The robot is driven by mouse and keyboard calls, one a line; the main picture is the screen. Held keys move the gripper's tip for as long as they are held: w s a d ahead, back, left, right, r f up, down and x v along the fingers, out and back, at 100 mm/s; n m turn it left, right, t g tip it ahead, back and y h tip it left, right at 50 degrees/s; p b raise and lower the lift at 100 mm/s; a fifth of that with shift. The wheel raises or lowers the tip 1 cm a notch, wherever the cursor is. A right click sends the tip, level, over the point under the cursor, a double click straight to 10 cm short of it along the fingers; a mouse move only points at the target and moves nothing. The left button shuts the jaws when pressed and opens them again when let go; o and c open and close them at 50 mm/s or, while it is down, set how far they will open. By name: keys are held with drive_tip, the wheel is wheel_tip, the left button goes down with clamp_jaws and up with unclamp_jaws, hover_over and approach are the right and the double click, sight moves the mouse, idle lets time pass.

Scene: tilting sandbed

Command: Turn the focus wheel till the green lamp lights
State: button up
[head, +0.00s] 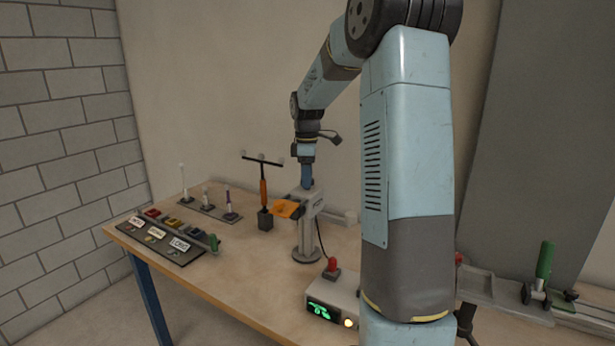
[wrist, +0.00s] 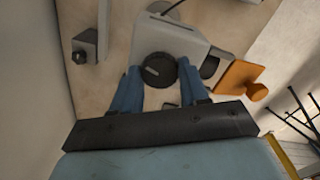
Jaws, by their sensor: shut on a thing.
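The focus wheel (wrist: 156,71) is a dark round knob with a pale mark, on top of a grey instrument head (head: 312,201) on a stand. My gripper (head: 307,176) reaches down onto this head from above. In the wrist view its two blue fingers stand on either side of the wheel, shut on it. In the head view the wheel is hidden by the fingers. A box (head: 343,296) at the front has a screen (head: 323,311) with a bright green figure and a small lamp (head: 348,323) glowing pale yellow. I see no lamp lit green.
An orange plate (head: 287,208) juts from the instrument head. A black block with an orange-handled T-shaped tool (head: 264,190) stands to its left. A red knob (head: 332,266) tops the box. A labelled switch panel (head: 160,238) lies at the left. The table between is clear.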

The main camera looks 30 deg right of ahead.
drive_tip(key=shift+r+m, duration=0.1)
drive_tip(key=shift+m, duration=0.2)
drive_tip(key=m, duration=0.5)
drive_tip(key=shift+w+m, duration=0.1)
drive_tip(key=shift+m, duration=0.3)
drive_tip(key=m, duration=0.5)
drive_tip(key=shift+d+m, duration=0.1)
drive_tip(key=shift+m, duration=0.2)
drive_tip(key=o, duration=1)
drive_tip(key=shift+o, duration=0.2)
wheel_tip(320, 180, up, 14)
drive_tip(key=shift+f, duration=0.2)
